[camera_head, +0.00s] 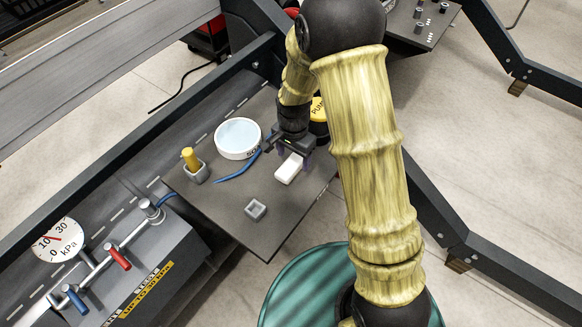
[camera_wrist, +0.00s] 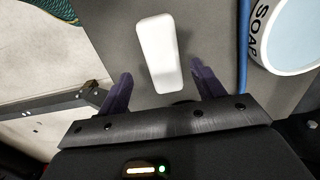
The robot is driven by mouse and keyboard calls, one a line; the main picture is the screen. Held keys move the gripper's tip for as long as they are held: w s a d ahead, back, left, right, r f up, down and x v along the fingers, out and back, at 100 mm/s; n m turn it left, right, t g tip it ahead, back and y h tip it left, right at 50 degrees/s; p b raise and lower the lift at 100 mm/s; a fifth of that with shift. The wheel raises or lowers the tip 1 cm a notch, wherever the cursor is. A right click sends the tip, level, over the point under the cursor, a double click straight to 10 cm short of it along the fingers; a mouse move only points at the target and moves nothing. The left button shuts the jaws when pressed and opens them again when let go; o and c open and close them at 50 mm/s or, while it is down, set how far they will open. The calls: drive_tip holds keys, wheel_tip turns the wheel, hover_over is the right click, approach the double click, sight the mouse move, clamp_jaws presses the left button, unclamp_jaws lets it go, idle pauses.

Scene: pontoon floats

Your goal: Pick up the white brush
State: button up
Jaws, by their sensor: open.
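The white brush (camera_head: 289,168) is a plain white block with rounded edges, lying on the dark grey table. In the wrist view the white brush (camera_wrist: 160,52) lies ahead of my gripper, in line with the gap between the fingers. My gripper (camera_head: 290,152) is open with nothing held. Its two purple fingers also show in the wrist view (camera_wrist: 163,72), one on each side of the brush's near end. I cannot tell whether they touch it or how high they are above the table. Any bristles under the brush are hidden.
A white SOAP tub (camera_head: 238,153) and a blue strip (camera_head: 237,171) lie left of the brush. A yellow peg stands in a grey holder (camera_head: 195,173). A small grey empty holder (camera_head: 255,209) sits nearer the table's front corner. A yellow-topped black object (camera_head: 318,110) stands behind.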

sight(291, 164)
drive_tip(key=f, duration=0.4)
drive_tip(key=shift+w+a+f, duration=0.1)
drive_tip(key=shift+a+f, duration=0.05)
drive_tip(key=shift+a, duration=0.15)
drive_tip(key=c, duration=1.2)
wheel_tip(291, 164, up, 10)
drive_tip(key=shift+r+p, duration=0.1)
drive_tip(key=shift+p, duration=0.2)
